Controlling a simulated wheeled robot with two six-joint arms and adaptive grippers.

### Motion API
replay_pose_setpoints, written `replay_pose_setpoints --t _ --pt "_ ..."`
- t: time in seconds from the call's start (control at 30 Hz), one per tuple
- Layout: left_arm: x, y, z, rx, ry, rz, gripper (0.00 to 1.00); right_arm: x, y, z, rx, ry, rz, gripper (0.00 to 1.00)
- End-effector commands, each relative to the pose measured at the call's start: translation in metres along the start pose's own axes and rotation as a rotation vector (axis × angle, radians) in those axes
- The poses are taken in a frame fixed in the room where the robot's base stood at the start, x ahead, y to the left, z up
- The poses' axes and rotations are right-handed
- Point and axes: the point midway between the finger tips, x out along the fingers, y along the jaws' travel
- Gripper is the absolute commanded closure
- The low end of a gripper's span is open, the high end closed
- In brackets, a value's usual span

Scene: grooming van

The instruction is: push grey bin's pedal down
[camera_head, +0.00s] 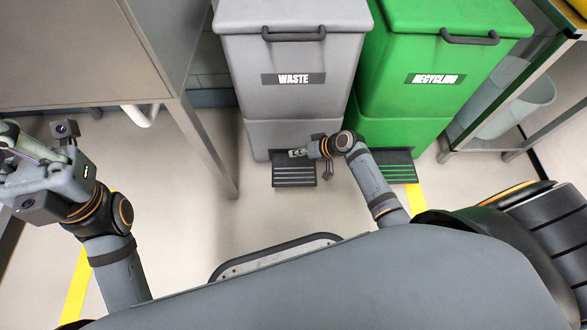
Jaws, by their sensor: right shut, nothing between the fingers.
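The grey bin (293,100), labelled WASTE, stands upright at the back with its lid shut. Its dark ribbed pedal (294,176) sticks out at the foot of its front. My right gripper (297,153) is shut and empty, over the rear part of the pedal and close to the bin's lower front. I cannot tell whether it touches the pedal. My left gripper (14,140) is at the far left, away from the bin, partly cut off by the picture edge. Its finger opening is not clear.
A green RECYCLING bin (432,65) with its own dark pedal (396,166) stands just right of the grey bin. A grey cabinet or table (95,55) with a leg stands to the left. A metal shelf with a pale bin (520,105) is at the right. Floor before the grey pedal is clear.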

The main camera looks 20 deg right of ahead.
Motion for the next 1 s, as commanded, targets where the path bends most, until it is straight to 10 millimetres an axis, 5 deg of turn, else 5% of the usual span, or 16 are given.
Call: replay_pose_setpoints --t 0.4,1.0 --pt "-0.063 0.013 0.008 0.022 -0.018 0.028 1.0 0.043 0.031 0.031 0.0 0.0 0.0 1.0" --pt "-0.054 0.009 0.011 0.036 0.012 0.006 1.0 0.054 0.04 0.039 0.0 0.0 0.0 1.0"
